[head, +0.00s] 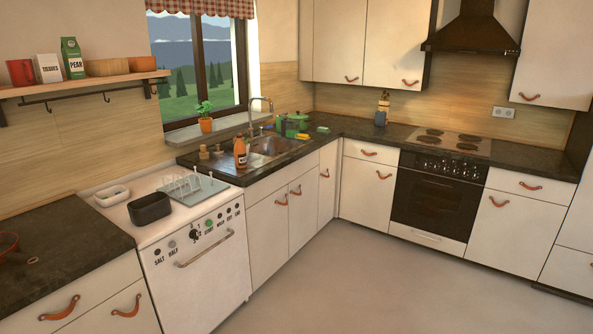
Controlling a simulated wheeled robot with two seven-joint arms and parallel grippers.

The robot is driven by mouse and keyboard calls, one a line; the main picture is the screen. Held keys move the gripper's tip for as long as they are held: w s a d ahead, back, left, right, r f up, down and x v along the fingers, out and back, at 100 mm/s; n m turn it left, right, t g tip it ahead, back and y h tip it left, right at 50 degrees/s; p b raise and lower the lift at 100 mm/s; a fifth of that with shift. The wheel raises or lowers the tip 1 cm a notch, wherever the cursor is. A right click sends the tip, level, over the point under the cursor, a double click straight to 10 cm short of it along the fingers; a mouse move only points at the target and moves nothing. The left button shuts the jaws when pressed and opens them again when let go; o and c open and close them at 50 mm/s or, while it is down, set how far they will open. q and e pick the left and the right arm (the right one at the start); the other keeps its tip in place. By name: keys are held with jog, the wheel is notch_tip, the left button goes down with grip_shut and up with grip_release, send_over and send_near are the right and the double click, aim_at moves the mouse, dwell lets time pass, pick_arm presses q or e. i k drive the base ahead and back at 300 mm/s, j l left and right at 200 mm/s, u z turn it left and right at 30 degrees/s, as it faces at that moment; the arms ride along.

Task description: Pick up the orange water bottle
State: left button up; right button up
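An orange bottle (240,153) with a pale cap stands upright on the dark worktop, at the front left of the metal sink (275,146). A small pale label or mark shows low on its side. Neither of my grippers is in the head view, and nothing is touching the bottle.
A dish rack (183,186) and a dark grey bin (150,208) stand on the white dishwasher (196,262). Wooden items (211,151) stand left of the bottle, and a green pot (296,124) behind the sink. The floor (375,285) is clear.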

aim_at(240, 148)
jog(key=i+l+u, duration=0.15)
jog(key=i, duration=0.35)
jog(key=i+u, duration=0.2)
jog(key=i, duration=0.3)
jog(key=i+l+u, duration=0.15)
jog(key=i, duration=0.3)
jog(key=i+l+u, duration=0.15)
jog(key=i+l, duration=0.25)
jog(key=i, duration=0.1)
